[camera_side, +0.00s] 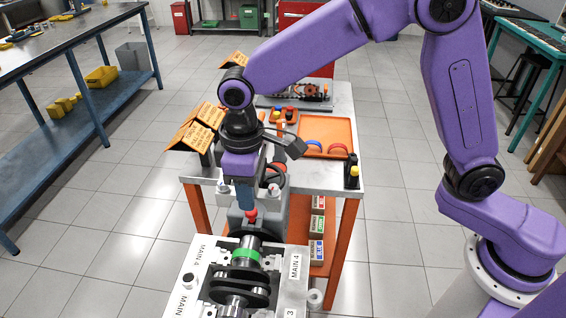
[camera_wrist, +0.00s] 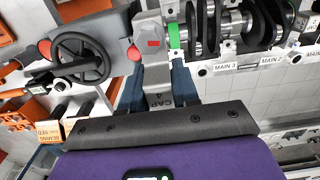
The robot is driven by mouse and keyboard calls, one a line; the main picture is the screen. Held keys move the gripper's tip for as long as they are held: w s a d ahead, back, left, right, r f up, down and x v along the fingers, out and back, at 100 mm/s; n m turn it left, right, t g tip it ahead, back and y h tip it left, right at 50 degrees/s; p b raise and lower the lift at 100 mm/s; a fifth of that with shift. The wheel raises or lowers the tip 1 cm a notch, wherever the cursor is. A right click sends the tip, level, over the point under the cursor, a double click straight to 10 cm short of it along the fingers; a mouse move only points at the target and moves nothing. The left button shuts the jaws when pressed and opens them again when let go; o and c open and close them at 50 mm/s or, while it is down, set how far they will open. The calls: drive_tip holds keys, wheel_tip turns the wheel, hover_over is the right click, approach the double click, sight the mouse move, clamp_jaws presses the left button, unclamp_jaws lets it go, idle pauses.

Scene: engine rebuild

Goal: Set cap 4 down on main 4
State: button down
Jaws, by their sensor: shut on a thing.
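My gripper (camera_side: 247,202) points down over the far end of the engine block (camera_side: 183,270). In the wrist view, its two dark blue fingers (camera_wrist: 158,88) are shut on cap 4 (camera_wrist: 156,62), a grey piece marked "CAP 4" with a red mark. The cap is beside the green band (camera_wrist: 174,37) on the crankshaft (camera_wrist: 236,20). The side view shows this green band (camera_side: 246,254) near the MAIN 4 labels (camera_side: 296,266), nearer the camera than the fingers. The main 4 seat is hidden, and I cannot tell whether the cap touches it.
A grey machine body (camera_wrist: 92,32) with a black handwheel (camera_wrist: 82,58) stands close beside the gripper. Behind is a cart with an orange tray (camera_side: 335,134), small bottles (camera_side: 352,174) and orange label boards (camera_side: 196,132). The aisle floor at left is clear.

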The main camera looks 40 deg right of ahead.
drive_tip(key=s+a, duration=0.1)
drive_tip(key=a, duration=0.3)
hover_over(245, 252)
wheel_tip(245, 252, down, 4)
drive_tip(key=shift+f, duration=3.55)
drive_tip(key=shift+f, duration=1.4)
idle(2.3)
